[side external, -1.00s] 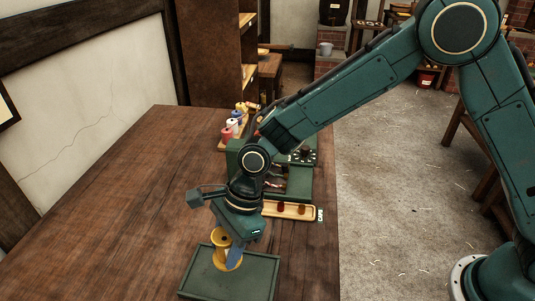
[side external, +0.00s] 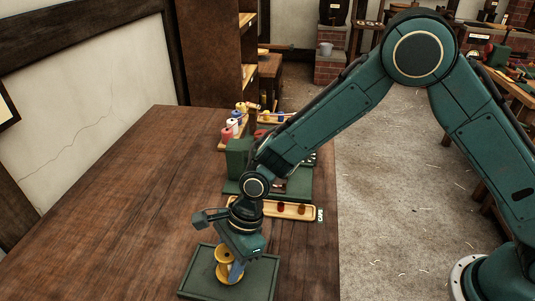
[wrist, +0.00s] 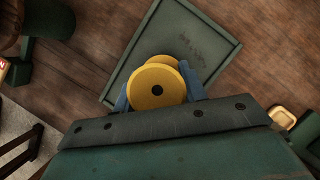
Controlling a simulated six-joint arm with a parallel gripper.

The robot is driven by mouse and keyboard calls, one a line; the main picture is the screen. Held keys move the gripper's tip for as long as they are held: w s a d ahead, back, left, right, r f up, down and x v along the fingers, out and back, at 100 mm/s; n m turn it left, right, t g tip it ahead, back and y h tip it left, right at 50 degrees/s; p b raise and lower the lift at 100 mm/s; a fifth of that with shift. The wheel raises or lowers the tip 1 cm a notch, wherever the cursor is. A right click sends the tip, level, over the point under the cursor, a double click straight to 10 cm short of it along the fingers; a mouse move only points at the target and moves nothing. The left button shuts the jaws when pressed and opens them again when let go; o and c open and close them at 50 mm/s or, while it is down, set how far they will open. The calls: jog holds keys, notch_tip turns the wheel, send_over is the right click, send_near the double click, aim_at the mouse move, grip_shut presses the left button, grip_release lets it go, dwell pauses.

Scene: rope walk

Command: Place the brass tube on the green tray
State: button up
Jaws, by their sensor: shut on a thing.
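The brass tube (side external: 223,256) is a yellow, spool-shaped piece with a round flange at each end. My gripper (side external: 234,271) is shut on it, with blue fingers on either side. The green tray (side external: 263,275) is shallow, with a raised rim, at the front of the bench. The tube is over the tray's inside; whether its lower end touches the tray floor I cannot tell. The tray also shows in the wrist view (wrist: 195,45), its inside otherwise empty.
Behind the tray lies a wooden holder (side external: 270,208) with dark red pieces and a "CAPS" label. A green machine (side external: 238,160) and several coloured spools (side external: 233,124) stand farther back. The wooden bench (side external: 120,200) is clear to the left.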

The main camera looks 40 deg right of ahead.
jog(key=shift+f, duration=0.1)
jog(key=o, duration=1.1)
jog(key=shift+o, duration=0.2)
jog(key=v, duration=1.2)
jog(key=shift+d+r, duration=0.1)
jog(key=shift+r, duration=0.15)
